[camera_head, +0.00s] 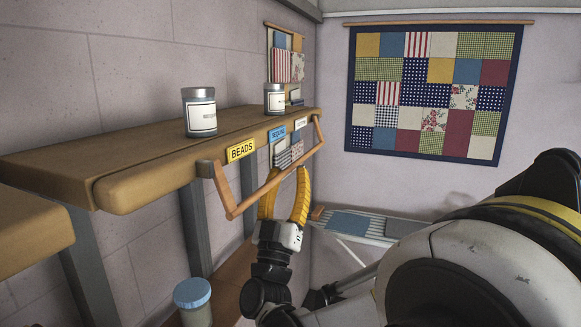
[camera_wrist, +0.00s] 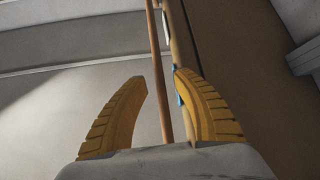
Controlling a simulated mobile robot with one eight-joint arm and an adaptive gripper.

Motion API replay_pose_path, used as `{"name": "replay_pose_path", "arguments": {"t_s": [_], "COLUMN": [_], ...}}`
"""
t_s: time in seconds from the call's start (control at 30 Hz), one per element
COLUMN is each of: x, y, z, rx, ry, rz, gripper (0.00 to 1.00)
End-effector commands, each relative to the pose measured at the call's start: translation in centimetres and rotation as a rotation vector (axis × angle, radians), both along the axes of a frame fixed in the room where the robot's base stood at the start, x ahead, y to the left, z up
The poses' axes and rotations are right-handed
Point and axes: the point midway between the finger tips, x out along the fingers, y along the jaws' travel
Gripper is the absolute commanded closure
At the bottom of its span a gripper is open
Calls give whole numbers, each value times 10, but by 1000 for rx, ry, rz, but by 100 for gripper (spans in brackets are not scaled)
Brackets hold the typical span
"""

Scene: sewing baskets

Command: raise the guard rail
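The guard rail (camera_head: 249,200) is a thin wooden bar on two short side arms, pivoted at the front edge of the wooden shelf (camera_head: 150,160). It hangs lowered, below the shelf edge and its labels. My gripper (camera_head: 287,172) has two yellow fingers and reaches up from below at the rail's right half. In the wrist view the rail (camera_wrist: 160,70) runs lengthwise through the gap between the fingers of my gripper (camera_wrist: 160,78). The fingers are apart with space beside the rail, closer to the right finger. I cannot tell whether the rail is touched.
Two grey jars (camera_head: 199,113) (camera_head: 275,99) stand on the shelf. Yellow, blue and white labels, including BEADS (camera_head: 241,150), line its front edge. A blue-lidded jar (camera_head: 193,302) stands below. An ironing board (camera_head: 350,223) is behind my gripper. A patchwork quilt (camera_head: 433,92) hangs on the wall.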

Motion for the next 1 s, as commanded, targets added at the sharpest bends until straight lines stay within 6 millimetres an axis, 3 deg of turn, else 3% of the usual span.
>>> {"name": "replay_pose_path", "arguments": {"t_s": [0.17,0.47,0.57,0.6,1.0], "x": [10,11,11,11,11], "y": [-2,-3,-3,-3,0], "z": [11,12,12,12,12], "rx": [-1,-1,-1,-1,-13], "ry": [0,0,0,0,6], "rz": [-1,1,1,1,1], "gripper": [66,67,98,100,100]}}
